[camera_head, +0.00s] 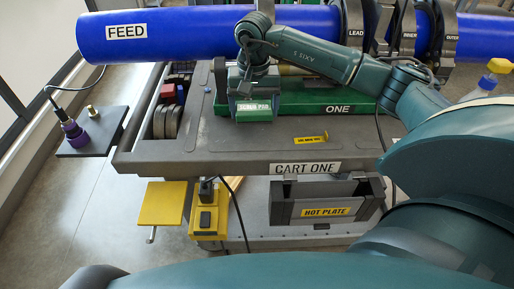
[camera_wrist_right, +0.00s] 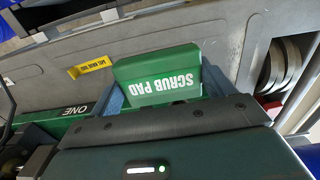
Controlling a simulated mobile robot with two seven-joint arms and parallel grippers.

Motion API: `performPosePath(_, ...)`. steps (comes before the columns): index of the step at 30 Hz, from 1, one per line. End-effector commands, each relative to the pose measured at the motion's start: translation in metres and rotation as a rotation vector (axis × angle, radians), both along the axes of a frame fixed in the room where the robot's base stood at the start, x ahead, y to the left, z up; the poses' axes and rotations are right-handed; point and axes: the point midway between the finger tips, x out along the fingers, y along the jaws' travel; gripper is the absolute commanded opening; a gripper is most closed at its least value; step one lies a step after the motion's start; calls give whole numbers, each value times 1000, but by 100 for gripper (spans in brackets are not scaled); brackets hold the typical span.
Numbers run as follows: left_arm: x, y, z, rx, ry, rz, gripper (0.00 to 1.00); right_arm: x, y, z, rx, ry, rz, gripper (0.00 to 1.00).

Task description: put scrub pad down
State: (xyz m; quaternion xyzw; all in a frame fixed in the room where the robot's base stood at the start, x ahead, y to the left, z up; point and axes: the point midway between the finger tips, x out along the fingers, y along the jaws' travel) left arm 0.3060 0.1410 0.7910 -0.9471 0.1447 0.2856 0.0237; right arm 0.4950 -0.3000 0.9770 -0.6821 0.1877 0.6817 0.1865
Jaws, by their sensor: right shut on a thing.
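The scrub pad (camera_head: 254,114) is a green block with a white label reading SCRUB PAD. My right gripper (camera_head: 252,98) is shut on it, over the left part of the cart top. In the right wrist view the pad (camera_wrist_right: 150,68) sits between the two blue-grey fingers of my right gripper (camera_wrist_right: 160,92), its label upside down. The green holder marked ONE (camera_head: 345,107) lies just right of and behind the pad; its end also shows in the right wrist view (camera_wrist_right: 75,112). I cannot tell whether the pad touches the surface below. My left gripper is out of view.
The grey cart (camera_head: 215,157), labelled CART ONE, has bare surface in front of the pad. A yellow tag (camera_head: 311,139) lies there. A blue FEED pipe (camera_head: 190,35) runs behind. Round discs (camera_head: 166,121) fill the left slot. A hot plate case (camera_head: 326,206) is below.

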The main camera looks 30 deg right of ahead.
Motion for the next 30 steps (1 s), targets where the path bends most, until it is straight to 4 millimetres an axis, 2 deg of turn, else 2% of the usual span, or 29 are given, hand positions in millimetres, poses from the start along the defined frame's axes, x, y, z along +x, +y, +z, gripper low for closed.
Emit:
performPosePath(4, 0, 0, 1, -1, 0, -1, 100, 2, -4, -7, 1, 3, -15, 55)
performPosePath(12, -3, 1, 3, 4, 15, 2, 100, 1, -3, -53, 2, 3, -16, 55)
performPosePath(19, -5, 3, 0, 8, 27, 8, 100, 1, -4, -72, 2, 3, -15, 55)
performPosePath(24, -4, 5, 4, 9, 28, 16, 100, 1, -4, -96, 1, 4, -16, 55)
performPosePath(30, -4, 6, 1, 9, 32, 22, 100, 2, -4, -101, 0, 0, -14, 55)
